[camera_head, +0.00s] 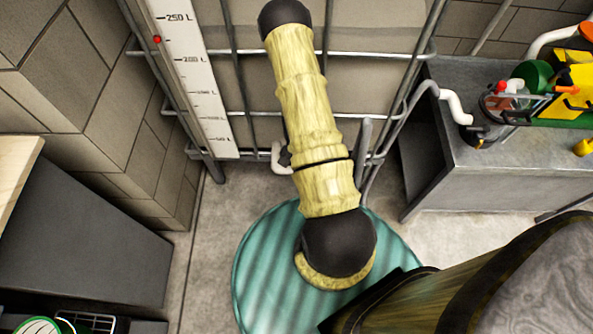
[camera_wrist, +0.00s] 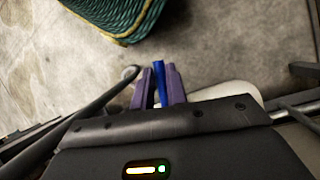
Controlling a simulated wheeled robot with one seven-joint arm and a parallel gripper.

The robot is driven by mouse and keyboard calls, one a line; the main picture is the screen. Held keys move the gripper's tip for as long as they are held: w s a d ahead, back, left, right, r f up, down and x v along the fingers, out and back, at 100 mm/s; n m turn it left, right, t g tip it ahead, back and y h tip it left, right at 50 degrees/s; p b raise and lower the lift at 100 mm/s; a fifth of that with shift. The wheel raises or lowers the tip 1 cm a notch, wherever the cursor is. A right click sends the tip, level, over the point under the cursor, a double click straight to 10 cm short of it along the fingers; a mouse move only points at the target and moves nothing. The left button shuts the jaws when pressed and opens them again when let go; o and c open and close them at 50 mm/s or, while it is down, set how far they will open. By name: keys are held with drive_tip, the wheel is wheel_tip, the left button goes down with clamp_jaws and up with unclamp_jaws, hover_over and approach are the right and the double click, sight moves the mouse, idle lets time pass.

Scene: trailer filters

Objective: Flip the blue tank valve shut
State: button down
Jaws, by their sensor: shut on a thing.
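The blue valve handle (camera_wrist: 160,82) shows in the wrist view as a narrow blue strip. It stands between the two purple fingers of my gripper (camera_wrist: 159,88), which is shut on it. In the head view my arm hides the gripper and the blue valve. The pale tank (camera_head: 350,95) stands behind metal cage bars in the head view. A white pipe (camera_head: 281,158) shows low on the tank, beside my arm. How far the handle is turned cannot be told.
A round teal woven container (camera_head: 262,265) stands on the floor below my arm; it also shows in the wrist view (camera_wrist: 118,12). A grey bench (camera_head: 480,185) with coloured equipment is at right. A dark cabinet (camera_head: 85,225) is at left.

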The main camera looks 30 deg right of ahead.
drive_tip(key=shift+s+d+n+h+p, duration=0.2)
drive_tip(key=shift+d+n+h+p, duration=0.1)
drive_tip(key=shift+n, duration=0.35)
drive_tip(key=shift+s+d+n+h+p, duration=0.15)
drive_tip(key=shift+d+n+h+p, duration=0.15)
drive_tip(key=shift+n, duration=0.35)
drive_tip(key=c, duration=1.5)
unclamp_jaws()
drive_tip(key=shift+o, duration=0.6)
drive_tip(key=p+v, duration=0.1)
drive_tip(key=v, duration=0.6)
drive_tip(key=shift+w+r, duration=0.2)
